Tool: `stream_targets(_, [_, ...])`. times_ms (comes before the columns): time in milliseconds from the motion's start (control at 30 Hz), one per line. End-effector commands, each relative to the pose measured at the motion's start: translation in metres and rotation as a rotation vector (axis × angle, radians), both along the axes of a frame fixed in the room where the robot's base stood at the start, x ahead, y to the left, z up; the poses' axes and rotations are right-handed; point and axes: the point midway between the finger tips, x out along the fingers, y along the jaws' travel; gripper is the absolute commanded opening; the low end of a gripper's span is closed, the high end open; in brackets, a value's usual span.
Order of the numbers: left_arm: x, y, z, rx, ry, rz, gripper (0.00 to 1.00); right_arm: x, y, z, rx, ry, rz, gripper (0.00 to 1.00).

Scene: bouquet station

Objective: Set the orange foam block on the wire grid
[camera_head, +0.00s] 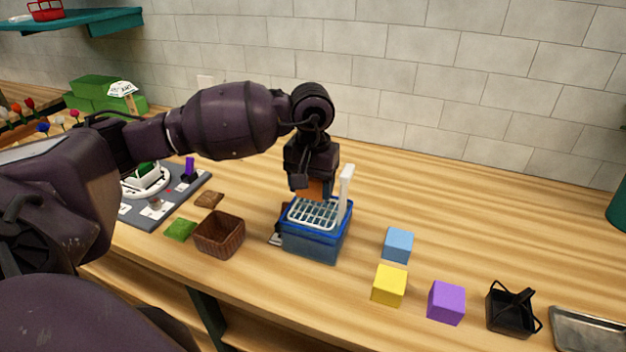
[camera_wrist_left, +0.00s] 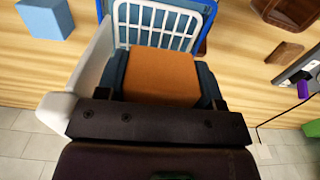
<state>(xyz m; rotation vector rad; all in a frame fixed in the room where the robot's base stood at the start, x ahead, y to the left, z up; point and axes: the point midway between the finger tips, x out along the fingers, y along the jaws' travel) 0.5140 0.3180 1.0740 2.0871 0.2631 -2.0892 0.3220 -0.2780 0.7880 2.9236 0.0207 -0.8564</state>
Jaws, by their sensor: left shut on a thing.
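The orange foam block (camera_head: 312,188) is between the fingers of my left gripper (camera_head: 311,184), which is shut on it. The block also shows in the left wrist view (camera_wrist_left: 162,77), large and square between the two fingers. The white wire grid (camera_head: 315,213) lies on top of a blue bin (camera_head: 317,245), and it shows in the left wrist view (camera_wrist_left: 160,22) just beyond the block. The block is at the grid's back edge in the head view; I cannot tell whether they touch. My right gripper is not in view.
A white upright handle (camera_head: 346,186) rises at the bin's right side, close to my left gripper. A brown basket (camera_head: 219,235) stands left of the bin. Blue (camera_head: 398,245), yellow (camera_head: 389,285) and purple (camera_head: 446,302) blocks and a black caddy (camera_head: 511,310) stand to the right.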

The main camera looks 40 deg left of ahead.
Motion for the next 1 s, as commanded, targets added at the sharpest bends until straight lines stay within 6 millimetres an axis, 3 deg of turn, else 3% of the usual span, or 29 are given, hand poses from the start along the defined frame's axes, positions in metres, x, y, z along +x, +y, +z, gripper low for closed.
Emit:
stream_targets(367, [-0.001, 0.0, -0.005, 0.0, 0.0, -0.016, 0.39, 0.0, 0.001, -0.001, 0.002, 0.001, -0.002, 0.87])
stream_targets(1000, [-0.001, 0.0, -0.039, 0.001, 0.0, -0.016, 0.39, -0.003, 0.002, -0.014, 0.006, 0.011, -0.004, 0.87])
